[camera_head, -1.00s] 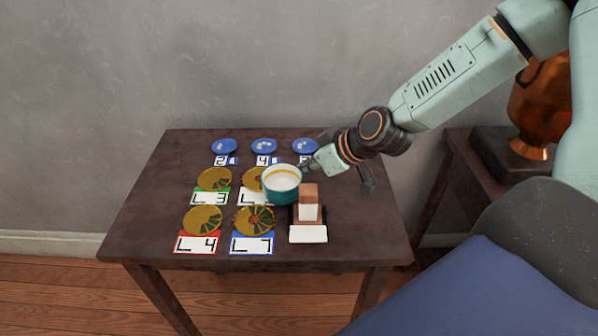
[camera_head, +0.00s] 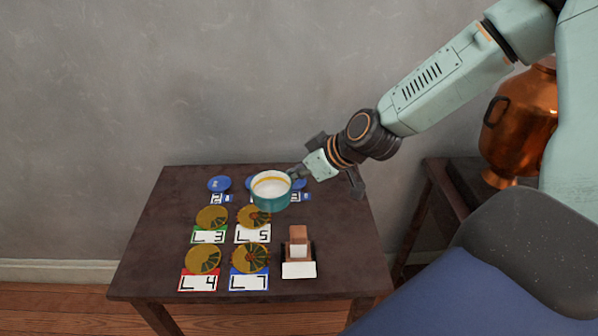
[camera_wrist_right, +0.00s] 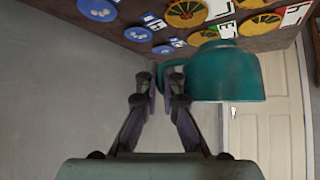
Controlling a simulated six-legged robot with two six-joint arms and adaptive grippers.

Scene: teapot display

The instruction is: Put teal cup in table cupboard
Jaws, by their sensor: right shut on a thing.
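The teal cup (camera_head: 270,192) has a white inside with a yellow band and is held in the air above the back half of the dark wooden table (camera_head: 150,250). My right gripper (camera_head: 298,172) is shut on it at the cup's right side. In the right wrist view the cup (camera_wrist_right: 225,72) extends to the right of the fingertips (camera_wrist_right: 165,82), which pinch its handle. The cup hides part of the blue discs behind it. No cupboard is recognisable in these frames. My left gripper is not in view.
Several yellow discs (camera_head: 203,259) lie by labelled cards, with blue discs (camera_head: 219,184) along the back. A small brown-and-white stand (camera_head: 298,250) is at front right. A copper urn (camera_head: 520,125) stands on a side table at right. The wall is close behind.

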